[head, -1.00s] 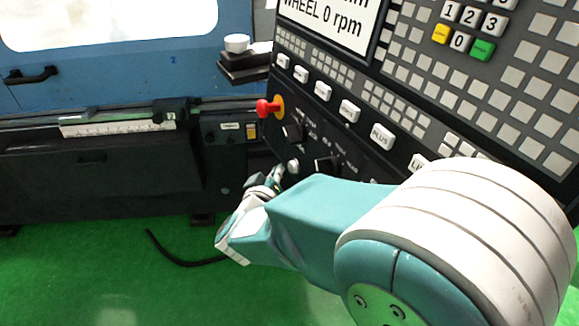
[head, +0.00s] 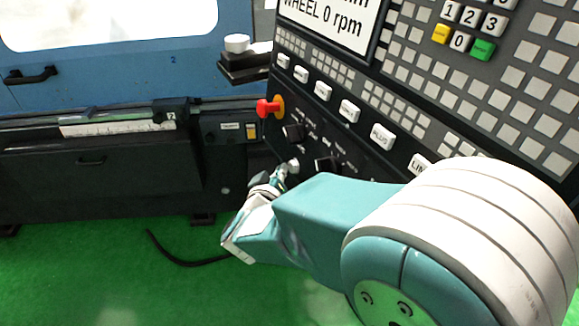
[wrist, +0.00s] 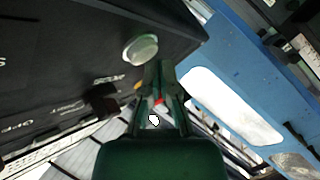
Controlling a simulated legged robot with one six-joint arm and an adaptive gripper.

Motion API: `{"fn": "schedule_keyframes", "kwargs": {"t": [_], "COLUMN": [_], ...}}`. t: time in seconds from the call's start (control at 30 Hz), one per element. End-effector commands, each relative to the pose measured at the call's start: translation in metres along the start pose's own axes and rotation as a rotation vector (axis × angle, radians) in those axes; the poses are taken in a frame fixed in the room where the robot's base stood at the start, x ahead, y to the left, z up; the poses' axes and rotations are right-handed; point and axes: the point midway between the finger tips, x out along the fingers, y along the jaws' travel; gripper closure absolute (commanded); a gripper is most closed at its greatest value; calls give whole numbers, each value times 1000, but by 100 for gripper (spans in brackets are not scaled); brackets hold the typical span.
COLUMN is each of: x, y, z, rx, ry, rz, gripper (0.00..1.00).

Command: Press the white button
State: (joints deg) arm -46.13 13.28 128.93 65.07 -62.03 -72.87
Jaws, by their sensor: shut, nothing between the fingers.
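The white button (head: 293,164) is a small round knob low on the slanted dark control panel. In the wrist view the white button (wrist: 141,49) shows as a pale disc near the panel's edge, just beyond and left of my fingertips. My gripper (head: 280,174) is at the panel's lower part, its tip right beside the button in the head view. In the wrist view my gripper (wrist: 159,75) has its fingers together with nothing between them. I cannot tell whether the tip touches the button.
A red emergency knob (head: 268,107) on a yellow base sticks out above left. Dark rotary switches (head: 326,164) sit close to the button. Rows of white keys (head: 382,137) run higher on the panel. Green floor (head: 90,270) is open below left, with a black cable.

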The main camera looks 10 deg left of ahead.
Motion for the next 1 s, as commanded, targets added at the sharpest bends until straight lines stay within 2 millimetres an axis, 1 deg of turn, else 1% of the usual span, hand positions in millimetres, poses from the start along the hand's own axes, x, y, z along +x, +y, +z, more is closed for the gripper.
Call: {"fn": "schedule_keyframes", "kwargs": {"t": [1.0], "x": [5], "y": [4], "z": [4], "rx": [1], "ry": [-1], "rz": [0], "gripper": [100]}}
